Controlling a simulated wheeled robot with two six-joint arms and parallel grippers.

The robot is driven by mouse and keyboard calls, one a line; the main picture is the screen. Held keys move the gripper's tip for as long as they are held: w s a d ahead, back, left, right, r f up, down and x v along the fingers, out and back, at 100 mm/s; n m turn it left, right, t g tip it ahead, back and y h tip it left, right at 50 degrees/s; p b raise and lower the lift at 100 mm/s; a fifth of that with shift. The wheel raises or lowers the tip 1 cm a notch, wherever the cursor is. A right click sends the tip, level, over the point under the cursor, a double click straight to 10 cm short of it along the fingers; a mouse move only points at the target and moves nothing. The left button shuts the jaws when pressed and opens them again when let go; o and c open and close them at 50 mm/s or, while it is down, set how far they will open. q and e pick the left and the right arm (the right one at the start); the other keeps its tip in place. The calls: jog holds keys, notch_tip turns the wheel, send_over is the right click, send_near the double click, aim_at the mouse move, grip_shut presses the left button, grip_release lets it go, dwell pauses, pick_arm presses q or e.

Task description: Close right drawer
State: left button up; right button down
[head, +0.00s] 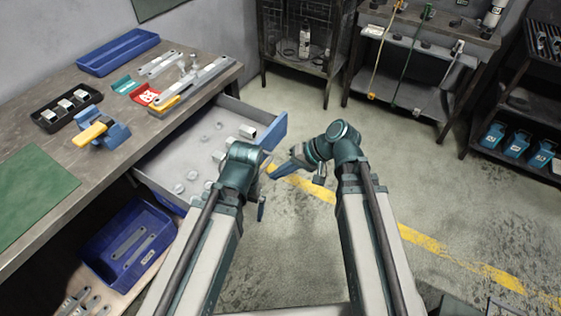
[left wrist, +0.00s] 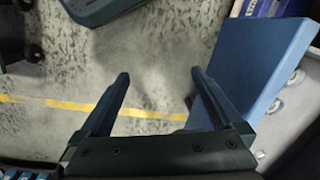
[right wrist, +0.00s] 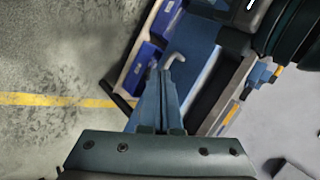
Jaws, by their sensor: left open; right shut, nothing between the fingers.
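A drawer (head: 178,158) stands pulled out from under the workbench, with small pale metal parts in it. Its blue front panel (head: 270,134) faces the open floor, and the panel also shows in the left wrist view (left wrist: 262,62) and right wrist view (right wrist: 190,48). My left gripper (head: 262,190) is open and empty beside the panel; in its wrist view the panel lies just right of the fingers (left wrist: 162,85). My right gripper (head: 278,170) is shut and empty near the panel. Its fingertips (right wrist: 170,70) overlap a pale hooked piece (right wrist: 173,60); I cannot tell whether they touch.
The workbench (head: 60,95) holds a blue tray (head: 118,50), a black tray (head: 65,108), a blue vise-like tool (head: 100,130) and a green mat (head: 32,195). A blue bin (head: 130,240) sits on the lower shelf. The floor (head: 440,190) to the right is clear.

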jog(key=w+d+f+m+t+y+b, duration=0.35)
jog(key=w+d+f+b, duration=0.2)
jog(key=b, duration=0.55)
jog(key=m+t+y+b, duration=0.3)
jog(key=t+b, duration=0.3)
jog(key=b, duration=0.3)
send_near(272, 141)
jog(key=shift+g+h, duration=0.25)
jog(key=x, duration=0.7)
jog(key=shift+d+r, duration=0.1)
jog(key=shift+r, duration=0.15)
jog(key=shift+w, duration=0.1)
jog(key=x, duration=2.8)
jog(key=shift+w+a, duration=0.15)
jog(key=shift+a, duration=0.05)
jog(key=shift+w+a, duration=0.1)
